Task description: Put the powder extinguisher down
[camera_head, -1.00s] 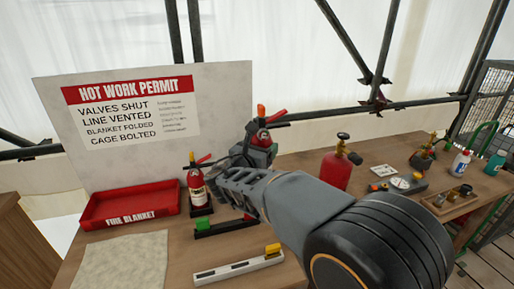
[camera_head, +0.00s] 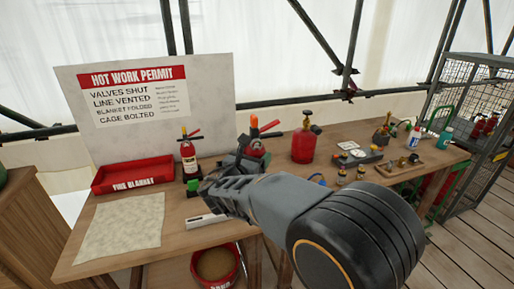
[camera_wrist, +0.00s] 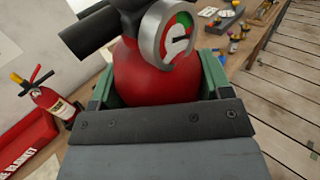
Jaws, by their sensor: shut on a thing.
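My gripper (camera_head: 246,160) is shut on a red extinguisher (camera_head: 254,147), taken as the powder extinguisher, near the back of the workbench. It has an orange tip and a red lever. In the wrist view its red body (camera_wrist: 150,72) sits between green jaws, with a round gauge (camera_wrist: 172,30) facing the camera. My arm and gripper hide its lower part, so I cannot tell whether it touches the bench. A second, labelled extinguisher (camera_head: 188,155) stands upright on a dark base to the left; it also shows in the wrist view (camera_wrist: 52,102).
A red fire blanket tray (camera_head: 133,174) and a pale cloth (camera_head: 120,226) lie on the left of the wooden bench (camera_head: 185,238). A red gas bottle (camera_head: 304,145) stands right of my gripper. Small fittings, bottles and a wire cage (camera_head: 470,95) are farther right.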

